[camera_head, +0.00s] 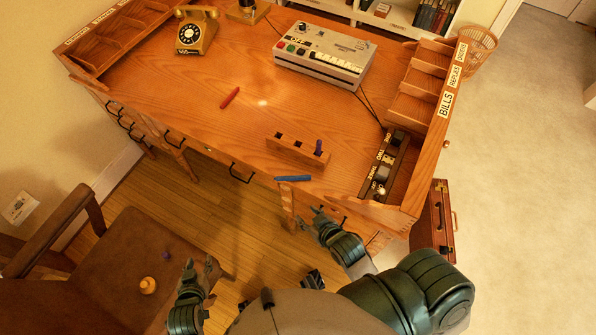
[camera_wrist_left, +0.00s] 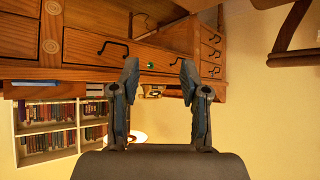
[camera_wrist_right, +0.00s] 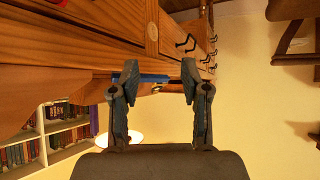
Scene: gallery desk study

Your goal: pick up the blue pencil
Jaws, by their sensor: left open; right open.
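The blue pencil (camera_head: 293,178) lies at the front edge of the desk, in front of the wooden block. It also shows in the right wrist view (camera_wrist_right: 154,78), beyond and partly behind my fingers. My right gripper (camera_head: 309,217) is open and empty, in front of the desk edge and a little nearer to me than the pencil. In the right wrist view its fingers (camera_wrist_right: 158,75) stand apart. My left gripper (camera_head: 198,268) is open and empty, farther left beside the chair. Its spread fingers show in the left wrist view (camera_wrist_left: 157,72).
A wooden block (camera_head: 290,153) with holes holds a purple piece (camera_head: 318,147). A red pencil (camera_head: 230,98) lies mid-desk. A grey machine (camera_head: 330,55), a telephone (camera_head: 196,30) and a switch tray (camera_head: 370,190) stand around. The chair (camera_head: 120,250) is at left. The desk's left middle is clear.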

